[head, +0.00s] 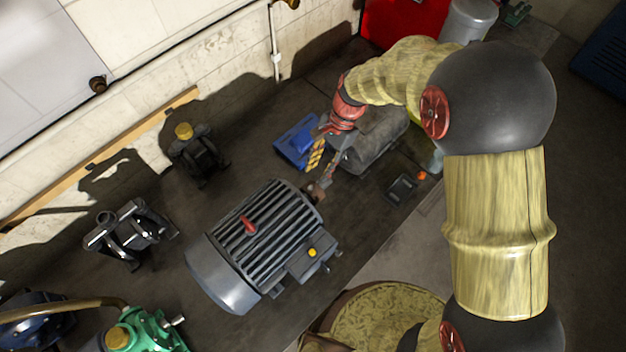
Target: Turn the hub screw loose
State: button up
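A grey finned motor (265,238) lies on the dark bench in the middle of the head view. Its small brownish hub (317,192) sticks out at the upper right end. The hub screw is too small to make out. My gripper (319,177) comes down from the upper right, just above the hub. One finger is striped yellow and black, the other greyish red. They stand apart with a gap between them, and I see nothing held. I cannot tell whether a fingertip touches the hub.
Behind my gripper are a blue box (296,140) and a grey cylindrical motor (375,140). A small black tray (402,188) lies to the right. Black devices (198,155) stand at the left, a green pump (145,330) at the lower left. The pale wall bounds the bench.

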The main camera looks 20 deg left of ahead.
aim_at(311, 187)
jog(key=x, duration=0.6)
jog(key=shift+s+f+p, duration=0.1)
jog(key=shift+f+p, duration=0.15)
jog(key=shift+p, duration=0.15)
jog(key=shift+c, duration=0.9)
grip_shut()
